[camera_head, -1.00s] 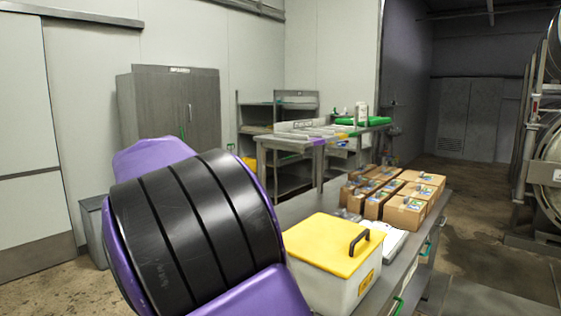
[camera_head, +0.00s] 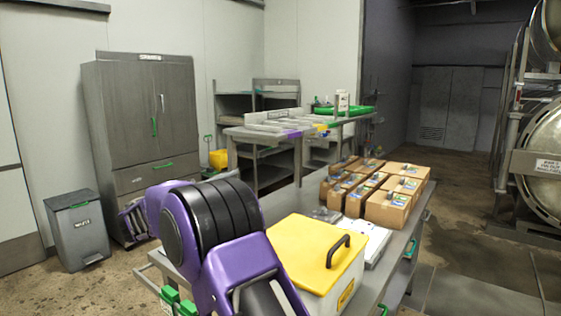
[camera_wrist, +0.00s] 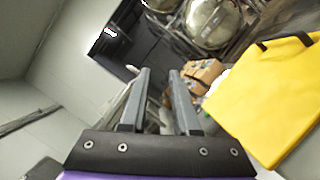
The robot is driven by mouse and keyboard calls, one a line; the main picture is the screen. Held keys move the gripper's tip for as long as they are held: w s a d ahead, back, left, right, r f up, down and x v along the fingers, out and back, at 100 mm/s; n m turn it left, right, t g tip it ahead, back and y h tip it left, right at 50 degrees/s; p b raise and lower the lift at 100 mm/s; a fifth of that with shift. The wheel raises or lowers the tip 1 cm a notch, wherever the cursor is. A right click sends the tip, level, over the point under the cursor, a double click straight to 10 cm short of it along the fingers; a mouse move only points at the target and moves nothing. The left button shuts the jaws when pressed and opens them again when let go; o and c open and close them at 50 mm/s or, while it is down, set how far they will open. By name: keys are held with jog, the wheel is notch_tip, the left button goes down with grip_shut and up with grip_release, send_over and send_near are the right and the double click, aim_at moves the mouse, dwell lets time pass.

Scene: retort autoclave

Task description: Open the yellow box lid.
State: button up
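The yellow lid (camera_head: 305,245) lies flat and closed on the white box (camera_head: 343,293) at the near end of a grey table. A black handle (camera_head: 338,250) stands up from the lid near its right side. In the wrist view the yellow lid (camera_wrist: 268,98) fills the right side, tilted by the camera's angle. My gripper (camera_wrist: 160,72) is open and empty in the wrist view, with a gap between its two grey fingers. The lid is to the right of the fingers and apart from them. My arm hides part of the table left of the box.
Several cardboard boxes (camera_head: 388,207) stand behind the yellow-lidded box, with a white flat item (camera_head: 376,243) beside it. A grey bin (camera_head: 78,236) and a cabinet (camera_head: 145,118) stand at left. A large metal autoclave (camera_head: 545,165) is at right, with open floor before it.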

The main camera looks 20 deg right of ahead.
jog(key=x, duration=1.5)
jog(key=shift+w+a, duration=0.1)
jog(key=shift+a, duration=0.05)
grip_shut()
jog(key=shift+c, duration=2.2)
grip_release()
jog(key=o, duration=0.4)
jog(key=shift+o, duration=0.2)
jog(key=v, duration=1.7)
jog(key=shift+s+a, duration=0.15)
jog(key=shift+s, duration=0.05)
